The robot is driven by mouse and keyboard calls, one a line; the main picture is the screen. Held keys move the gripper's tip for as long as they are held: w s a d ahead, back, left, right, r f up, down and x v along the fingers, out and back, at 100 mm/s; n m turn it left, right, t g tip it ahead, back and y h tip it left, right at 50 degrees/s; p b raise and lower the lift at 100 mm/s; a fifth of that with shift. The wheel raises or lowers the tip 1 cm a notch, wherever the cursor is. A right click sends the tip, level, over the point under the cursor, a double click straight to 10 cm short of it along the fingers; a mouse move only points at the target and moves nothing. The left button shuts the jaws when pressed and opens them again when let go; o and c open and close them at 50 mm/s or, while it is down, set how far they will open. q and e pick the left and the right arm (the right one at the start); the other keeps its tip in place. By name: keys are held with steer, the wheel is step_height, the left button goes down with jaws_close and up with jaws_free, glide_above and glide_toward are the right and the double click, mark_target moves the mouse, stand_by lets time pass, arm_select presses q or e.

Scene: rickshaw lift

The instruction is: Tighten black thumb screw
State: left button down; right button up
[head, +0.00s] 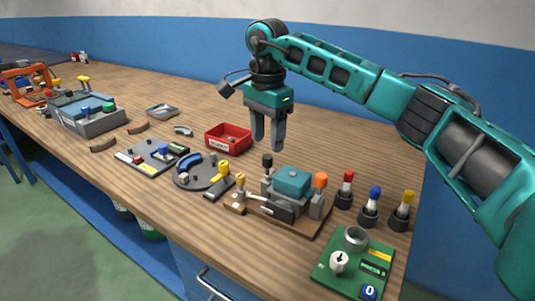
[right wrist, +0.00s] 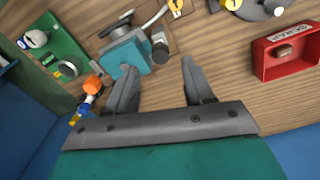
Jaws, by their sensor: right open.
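The black thumb screw (head: 267,161) stands upright at the back left of a grey clamp fixture on a wooden base (head: 315,222). The fixture holds a teal block (head: 292,180) and has an orange knob (head: 320,180) at its right. In the right wrist view the black screw (right wrist: 160,48) shows beside the teal block (right wrist: 122,55), just beyond the gap between the fingers. My right gripper (head: 267,144) points down above and behind the screw, open and empty, apart from it. Its spread fingers also show in the right wrist view (right wrist: 160,70). My left gripper is not in view.
Red, blue and yellow screwdriver-like handles (head: 370,205) stand in black holders at the right. A green panel (head: 353,270) lies at the front right. A red bin (head: 228,138) stands left of the gripper. A round grey plate (head: 200,176) and other fixtures lie further left.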

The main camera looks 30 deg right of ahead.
mark_target(267, 156)
steer(key=shift+f, duration=2.35)
jaws_close()
